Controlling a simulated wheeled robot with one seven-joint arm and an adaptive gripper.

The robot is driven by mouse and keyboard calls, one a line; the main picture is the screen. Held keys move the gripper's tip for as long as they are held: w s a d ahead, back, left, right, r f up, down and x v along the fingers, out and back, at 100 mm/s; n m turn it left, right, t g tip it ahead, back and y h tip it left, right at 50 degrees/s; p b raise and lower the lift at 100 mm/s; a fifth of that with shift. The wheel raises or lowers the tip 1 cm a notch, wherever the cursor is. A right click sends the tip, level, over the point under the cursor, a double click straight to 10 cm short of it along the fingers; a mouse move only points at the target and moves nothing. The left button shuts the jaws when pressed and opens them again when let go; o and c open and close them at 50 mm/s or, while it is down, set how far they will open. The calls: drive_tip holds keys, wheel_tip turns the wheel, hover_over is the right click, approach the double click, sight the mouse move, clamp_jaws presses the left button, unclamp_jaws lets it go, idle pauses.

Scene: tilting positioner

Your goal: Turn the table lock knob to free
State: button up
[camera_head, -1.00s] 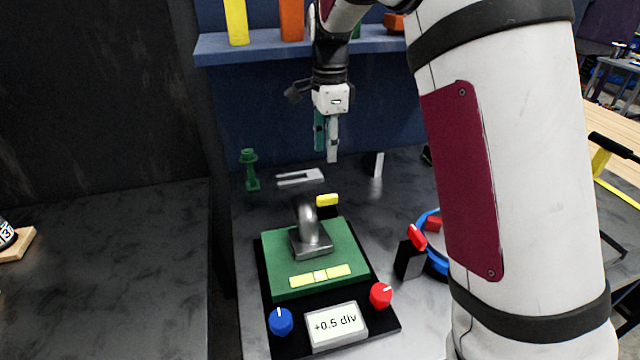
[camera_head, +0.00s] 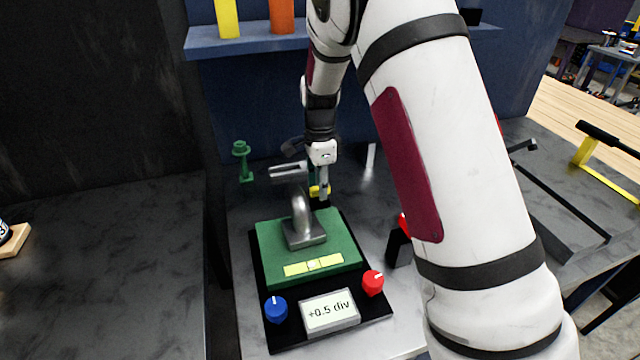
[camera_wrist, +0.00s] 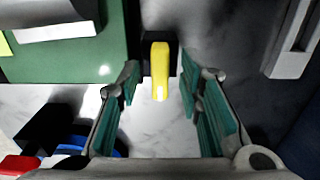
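A green tilting table (camera_head: 340,250) on a black base carries a grey metal bracket (camera_head: 304,232). A yellow knob (camera_head: 314,191) stands at the back edge of the base, partly hidden by my gripper. In the wrist view the yellow knob (camera_wrist: 160,70) is an elongated bar on a black block. My gripper (camera_wrist: 158,82) is open, its teal-padded fingers to either side of the bar with gaps, not closed on it. In the head view my gripper (camera_head: 321,192) points down at the knob. A blue knob (camera_head: 276,309) and a red knob (camera_head: 373,282) sit at the front corners.
A display (camera_head: 330,312) reading "+0.5 div" is at the front of the base. A green post (camera_head: 243,162) stands back left, and a shelf (camera_head: 250,42) runs behind. A red and blue object is mostly hidden behind my arm.

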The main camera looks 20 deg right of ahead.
drive_tip(key=shift+c, duration=0.5)
clamp_jaws()
drive_tip(key=shift+n, duration=0.3)
drive_tip(key=n, duration=0.4)
drive_tip(key=shift+b, duration=0.4)
drive_tip(key=n, duration=0.5)
drive_tip(key=shift+b, duration=0.35)
drive_tip(key=n, duration=0.4)
drive_tip(key=shift+n+b, duration=0.4)
drive_tip(key=shift+n, duration=1.7)
